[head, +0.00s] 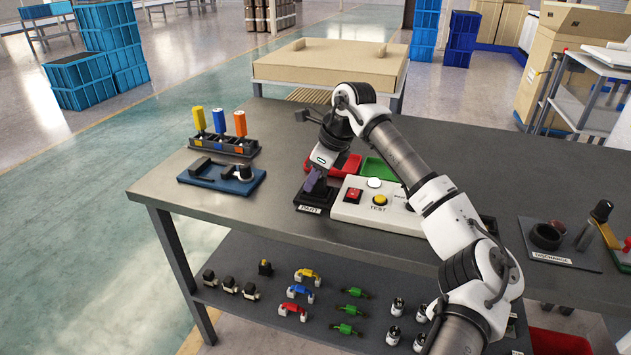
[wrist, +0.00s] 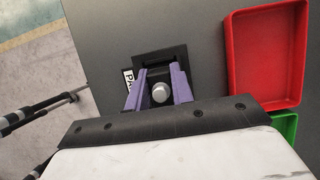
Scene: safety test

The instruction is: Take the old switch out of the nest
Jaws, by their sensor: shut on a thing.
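The nest (head: 300,198) is a black block marked PART on the workbench, left of the white test box (head: 352,211). It shows in the wrist view (wrist: 175,55) as a dark square just beyond the fingers. My gripper (head: 311,183) has purple fingers and points down over the nest. In the wrist view my gripper (wrist: 159,90) is shut on the switch (wrist: 160,93), whose round grey top shows between the fingers. The switch's lower part is hidden, so I cannot tell whether it is still seated or lifted.
A red tray (wrist: 268,55) and a green tray (wrist: 286,130) lie beside the nest. A blue fixture (head: 235,183) and a screwdriver rack (head: 222,144) stand at the left. The DISCHARGE station (head: 560,258) is at the right. Bare bench lies in front of the nest.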

